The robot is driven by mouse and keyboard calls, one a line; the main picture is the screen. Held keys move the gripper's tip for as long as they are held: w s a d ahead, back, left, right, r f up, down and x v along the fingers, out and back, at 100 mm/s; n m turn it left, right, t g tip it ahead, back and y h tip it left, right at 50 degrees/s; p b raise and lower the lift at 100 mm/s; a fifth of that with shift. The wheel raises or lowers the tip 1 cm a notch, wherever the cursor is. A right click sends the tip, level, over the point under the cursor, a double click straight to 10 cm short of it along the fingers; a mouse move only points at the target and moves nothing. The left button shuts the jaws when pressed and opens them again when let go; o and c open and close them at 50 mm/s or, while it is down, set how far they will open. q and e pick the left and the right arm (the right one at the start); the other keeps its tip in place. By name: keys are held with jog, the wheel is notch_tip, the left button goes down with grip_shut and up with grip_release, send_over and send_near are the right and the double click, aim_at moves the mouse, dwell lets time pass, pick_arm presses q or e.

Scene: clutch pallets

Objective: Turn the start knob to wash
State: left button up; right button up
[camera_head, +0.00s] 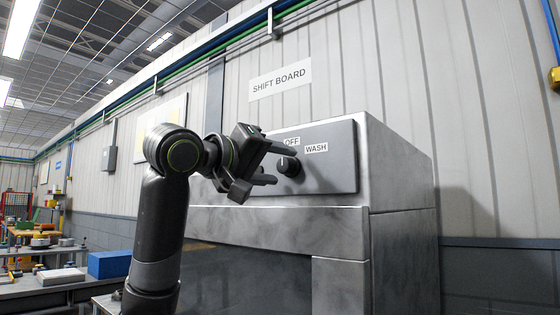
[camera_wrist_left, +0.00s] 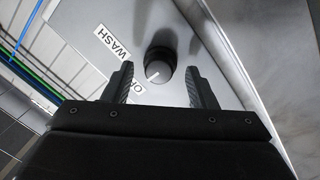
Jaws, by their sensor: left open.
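The start knob (camera_head: 291,167) is a dark round knob on the grey control panel (camera_head: 335,178), below the OFF label (camera_head: 291,141) and left of the WASH label (camera_head: 316,148). In the left wrist view the knob (camera_wrist_left: 162,60) has a short white mark, which points toward the OFF label (camera_wrist_left: 132,91); the WASH label (camera_wrist_left: 112,42) is further up. My left gripper (camera_head: 284,165) is open in front of the panel. In the left wrist view its fingers (camera_wrist_left: 162,86) lie either side of the knob, apart from it. My right gripper is not in view.
The panel belongs to a grey metal machine (camera_head: 400,190) against a ribbed wall. A SHIFT BOARD sign (camera_head: 281,79) hangs above. A bench with a blue box (camera_head: 109,264) stands at the far left.

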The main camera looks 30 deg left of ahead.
pick_arm(q)
jog(key=shift+w+d, duration=0.15)
jog(key=shift+w, duration=0.6)
jog(key=c, duration=0.9)
